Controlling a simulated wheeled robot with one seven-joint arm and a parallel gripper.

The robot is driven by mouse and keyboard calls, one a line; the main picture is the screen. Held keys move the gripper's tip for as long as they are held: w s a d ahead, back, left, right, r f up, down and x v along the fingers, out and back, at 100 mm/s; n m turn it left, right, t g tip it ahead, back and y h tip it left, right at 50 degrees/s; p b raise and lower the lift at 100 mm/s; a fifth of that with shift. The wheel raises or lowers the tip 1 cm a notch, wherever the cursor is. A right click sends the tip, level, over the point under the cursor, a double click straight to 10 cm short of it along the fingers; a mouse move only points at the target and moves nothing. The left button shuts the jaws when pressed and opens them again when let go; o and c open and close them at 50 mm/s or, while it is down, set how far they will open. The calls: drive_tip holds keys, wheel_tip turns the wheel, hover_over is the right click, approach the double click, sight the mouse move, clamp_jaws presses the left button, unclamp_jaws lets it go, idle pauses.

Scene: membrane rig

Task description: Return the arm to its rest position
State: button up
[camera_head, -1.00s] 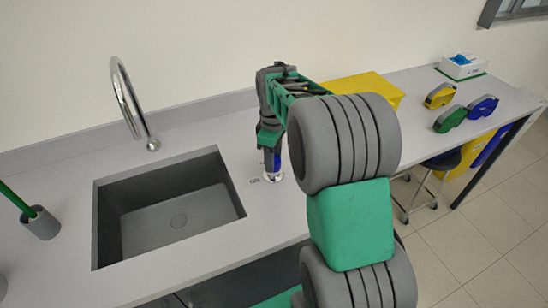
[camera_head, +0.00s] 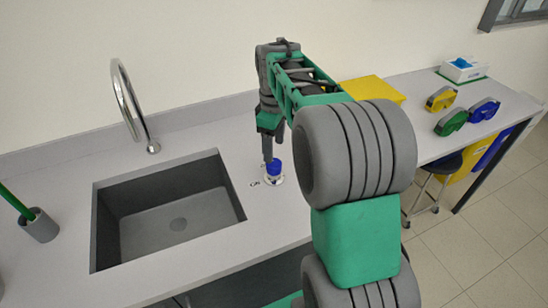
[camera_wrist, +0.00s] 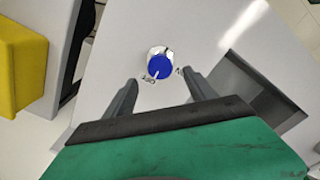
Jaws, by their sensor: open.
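My gripper (camera_head: 272,146) is open and empty above the counter, right of the sink, in the head view. In the wrist view its two fingers (camera_wrist: 160,98) are spread apart, with nothing between them. A small blue-topped knob (camera_head: 274,167) on a pale round base sits on the counter just below the fingertips. In the wrist view the blue knob (camera_wrist: 161,66) lies beyond the fingertips, apart from them, with a white line on its top and small printed labels beside it. My arm reaches forward over the counter.
A sink (camera_head: 170,212) with a curved metal tap (camera_head: 127,100) is at left. A grey cup (camera_head: 41,226) with a green stick stands at far left. A stool (camera_head: 440,163) stands below.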

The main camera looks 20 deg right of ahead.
drive_tip(key=shift+r, duration=0.7)
drive_tip(key=s+a+f+m+t, duration=0.1)
drive_tip(key=s+a+m, duration=0.3)
drive_tip(key=s, duration=0.4)
drive_tip(key=s+a+f+m+t, duration=0.2)
drive_tip(key=s+a+m, duration=0.2)
drive_tip(key=s+a, duration=0.2)
drive_tip(key=s, duration=0.2)
drive_tip(key=shift+s+a+m+t, duration=0.15)
drive_tip(key=shift+s+m+t, duration=0.15)
